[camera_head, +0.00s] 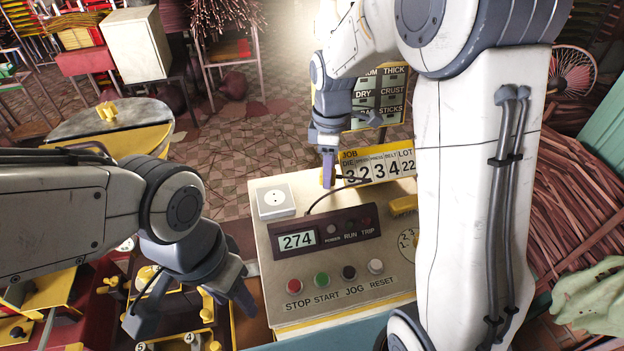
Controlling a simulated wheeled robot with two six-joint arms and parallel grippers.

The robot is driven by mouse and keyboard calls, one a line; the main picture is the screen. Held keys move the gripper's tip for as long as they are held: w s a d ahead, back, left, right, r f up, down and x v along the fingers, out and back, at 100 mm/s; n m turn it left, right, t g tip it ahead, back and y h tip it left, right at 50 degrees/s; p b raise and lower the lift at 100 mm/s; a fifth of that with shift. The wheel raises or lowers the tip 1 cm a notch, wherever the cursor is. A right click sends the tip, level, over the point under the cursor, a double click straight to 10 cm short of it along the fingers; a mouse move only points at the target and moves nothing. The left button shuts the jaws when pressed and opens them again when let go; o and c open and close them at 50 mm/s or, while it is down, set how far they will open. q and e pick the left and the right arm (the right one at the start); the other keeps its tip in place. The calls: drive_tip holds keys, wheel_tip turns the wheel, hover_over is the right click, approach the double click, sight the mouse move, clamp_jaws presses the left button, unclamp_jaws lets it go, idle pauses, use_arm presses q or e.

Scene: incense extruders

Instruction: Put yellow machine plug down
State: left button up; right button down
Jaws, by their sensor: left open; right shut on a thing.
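My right gripper (328,172) reaches down from the top and is shut on the yellow machine plug (333,178). Only a small yellow part of the plug shows beside the fingers, just left of the job number board. A dark cord runs from near the plug down to the control box (262,240). A white socket block (274,199) with a round outlet sits on the control box's upper left, lower and left of the gripper. My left gripper (190,308) is open at the lower left, over the red and yellow machine, and looks empty.
The control box carries a display reading 274 (297,240) and several coloured buttons (322,279). The job number board (378,166) stands at its back edge. My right arm hides the box's right side. A round table (90,122) stands at the far left.

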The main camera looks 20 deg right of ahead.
sight(312, 199)
drive_tip(key=w+a+f, duration=0.1)
drive_tip(key=w+a+f+p, duration=0.1)
drive_tip(key=shift+w+a, duration=0.1)
drive_tip(key=shift+a, duration=0.3)
wheel_tip(312, 199, down, 4)
drive_tip(key=shift+a+r+p, duration=0.1)
drive_tip(key=shift+p, duration=0.65)
drive_tip(key=shift+f, duration=0.25)
drive_tip(key=shift+f+b, duration=0.45)
drive_tip(key=shift+f, duration=0.15)
drive_tip(key=shift+c, duration=2.1)
unclamp_jaws()
drive_tip(key=shift+r, duration=0.1)
